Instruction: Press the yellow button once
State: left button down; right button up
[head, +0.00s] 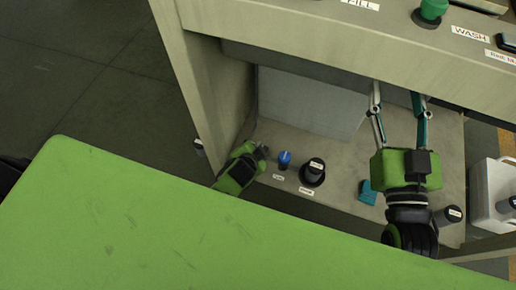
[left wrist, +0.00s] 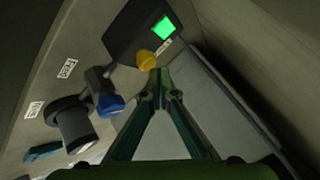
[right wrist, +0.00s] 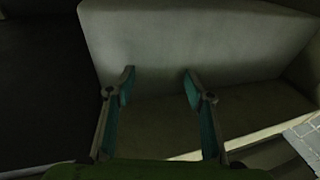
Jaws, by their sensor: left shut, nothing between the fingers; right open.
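The yellow button (left wrist: 147,60) is a small round knob in the left wrist view, on a dark box with a lit green screen (left wrist: 163,27). I cannot make it out in the head view. My left gripper (left wrist: 160,88) is shut and empty, its fingertips just below and right of the button in that view. I cannot tell whether they touch it. In the head view only its green body shows clearly. My right gripper (right wrist: 158,80) is open and empty in front of a pale grey block; it also shows in the head view (head: 397,90).
A blue button (head: 285,158) and a black labelled knob (head: 312,172) stand on the shelf near my left gripper. A teal block (head: 367,192) lies near my right gripper. The beige upper panel (head: 330,38) overhangs the shelf. A green surface (head: 150,220) fills the front.

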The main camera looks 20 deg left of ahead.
pick_arm(q)
jog(key=shift+r, duration=0.25)
jog(key=shift+p, duration=0.35)
pick_arm(e)
jog(key=shift+w+d+f+g+h, duration=0.15)
jog(key=shift+f+g, duration=0.3)
jog(key=shift+f, duration=0.45)
jog(key=shift+d+f+g+h, duration=0.1)
jog(key=shift+f+g+h, duration=0.25)
jog(key=shift+f, duration=0.55)
pick_arm(q)
jog(key=shift+r, duration=0.1)
